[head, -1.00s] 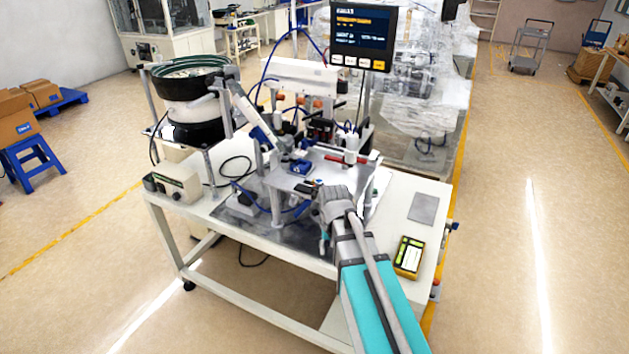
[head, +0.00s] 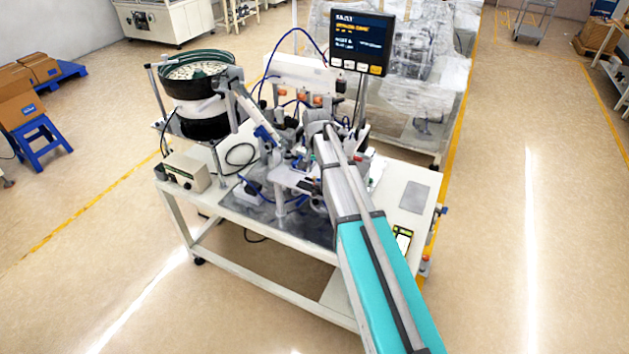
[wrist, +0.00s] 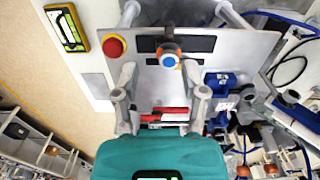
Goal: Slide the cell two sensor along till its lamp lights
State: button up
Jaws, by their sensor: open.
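My gripper (wrist: 163,92) is open in the wrist view, its two fingers apart with nothing held between them. A red bar-like part (wrist: 163,112) lies in the gap between the fingers, below them. Beyond it on the grey plate (wrist: 235,50) is an upright dark and orange part with a blue round top (wrist: 168,60). A blue block (wrist: 222,88) sits right of the right finger. I cannot tell which of these is the cell two sensor, and I see no lamp clearly.
A bowl feeder (head: 200,90) stands on the left of the bench, with a grey control box (head: 186,170) below. A display (head: 358,38) rises behind my arm. A red button (wrist: 113,46) and a yellow handheld device (wrist: 67,28) lie near the plate. Cables run around the fixture.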

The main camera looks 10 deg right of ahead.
aim_at(315, 191)
jog(key=shift+w+a+r+m+p, duration=0.1)
jog(key=shift+w+r+m+p, duration=0.2)
jog(key=shift+w+r+p, duration=0.6)
jog(key=shift+w+b, duration=0.15)
jog(key=shift+b, duration=0.3)
notch_tip(315, 191, down, 13)
jog(key=b, duration=1.3)
jog(key=shift+f, duration=0.2)
grip_shut()
